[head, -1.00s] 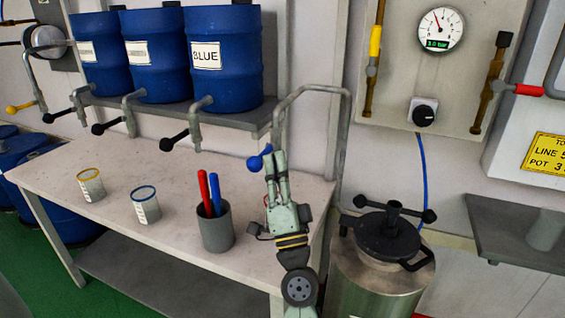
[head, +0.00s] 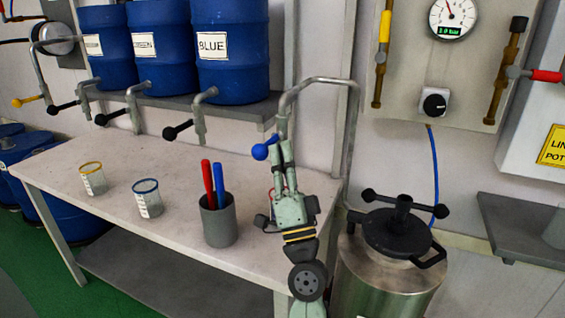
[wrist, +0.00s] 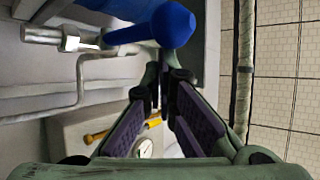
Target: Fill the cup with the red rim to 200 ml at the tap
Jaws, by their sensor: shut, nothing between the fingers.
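Only a red sliver (head: 271,193) shows beside my gripper in the head view. It may be the red-rimmed cup, but the rest is hidden behind my gripper and its fill cannot be seen. The tap with the blue ball handle (head: 260,152) hangs at the end of a bent grey pipe (head: 318,81) over the table's right end. My gripper (head: 281,147) is shut and empty, pointing up with its fingertips close to the blue handle. In the wrist view the blue handle (wrist: 172,24) is just above and beyond the fingertips (wrist: 157,80); contact cannot be told.
A yellow-rimmed cup (head: 92,180), a blue-rimmed cup (head: 147,199) and a grey pen holder (head: 219,225) stand on the table (head: 120,217). Blue barrels (head: 232,75) with black-handled taps sit on the shelf behind. A steel pot (head: 385,275) stands at right.

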